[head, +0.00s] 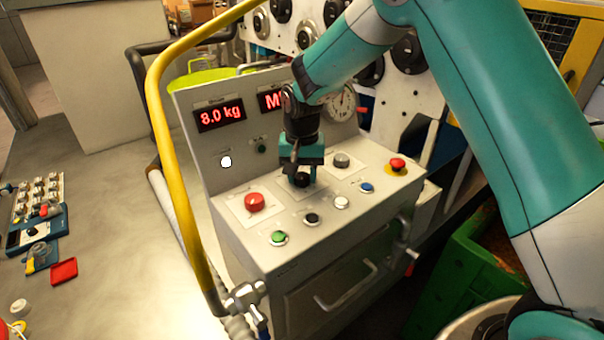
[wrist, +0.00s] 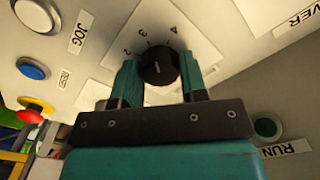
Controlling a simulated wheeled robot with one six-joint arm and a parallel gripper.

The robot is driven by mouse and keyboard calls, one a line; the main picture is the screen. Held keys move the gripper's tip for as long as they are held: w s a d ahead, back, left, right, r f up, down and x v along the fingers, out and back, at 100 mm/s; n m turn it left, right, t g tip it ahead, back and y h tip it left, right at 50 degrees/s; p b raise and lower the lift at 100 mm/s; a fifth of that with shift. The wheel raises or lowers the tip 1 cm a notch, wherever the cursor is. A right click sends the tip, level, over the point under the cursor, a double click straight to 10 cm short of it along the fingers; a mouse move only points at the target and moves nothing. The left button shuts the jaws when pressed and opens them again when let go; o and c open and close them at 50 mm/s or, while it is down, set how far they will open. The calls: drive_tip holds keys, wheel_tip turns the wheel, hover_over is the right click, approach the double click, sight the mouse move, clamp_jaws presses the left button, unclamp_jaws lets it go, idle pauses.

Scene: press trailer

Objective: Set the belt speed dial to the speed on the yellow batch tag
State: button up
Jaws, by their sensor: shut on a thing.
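The black dial (wrist: 158,66) stands on a pale plate in the wrist view, with the figures 2, 3 and 4 readable around it. The rest of its scale is hidden by my gripper. A pale mark shows on the dial's face, but I cannot tell exactly which figure it points to. My gripper (wrist: 160,78) has one finger on each side of the dial and is shut on it. In the head view my gripper (head: 303,168) points down over the dial (head: 302,181), between a red knob and a grey knob. I cannot make out a yellow batch tag in either view.
The sloping panel holds a red knob (head: 255,203), grey knob (head: 342,160), red stop button (head: 397,164) and several push buttons. The upright panel has a display reading 8.0 kg (head: 220,114) and another partly hidden by my arm. A yellow rail (head: 157,130) runs along the left.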

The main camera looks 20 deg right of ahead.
sight(303, 175)
drive_tip(key=m, duration=0.5)
drive_tip(key=shift+w+r+m, duration=0.1)
drive_tip(key=shift+m, duration=0.2)
idle(0.4)
drive_tip(key=o, duration=0.9)
wheel_tip(303, 175, up, 17)
drive_tip(key=b, duration=0.3)
drive_tip(key=shift+d+r, duration=0.1)
drive_tip(key=shift+r, duration=0.1)
drive_tip(key=s+a+f+n+y, duration=0.1)
drive_tip(key=s+n, duration=0.4)
drive_tip(key=s, duration=0.5)
drive_tip(key=s+a+f+n+y, duration=0.1)
drive_tip(key=s+a+f+n, duration=0.1)
drive_tip(key=s+n, duration=0.4)
drive_tip(key=s+a+f+n+y, duration=0.1)
drive_tip(key=s+n, duration=0.5)
drive_tip(key=s, duration=0.9)
drive_tip(key=shift+a+f+y, duration=0.4)
drive_tip(key=shift+f+y, duration=0.05)
drive_tip(key=shift+y, duration=0.15)
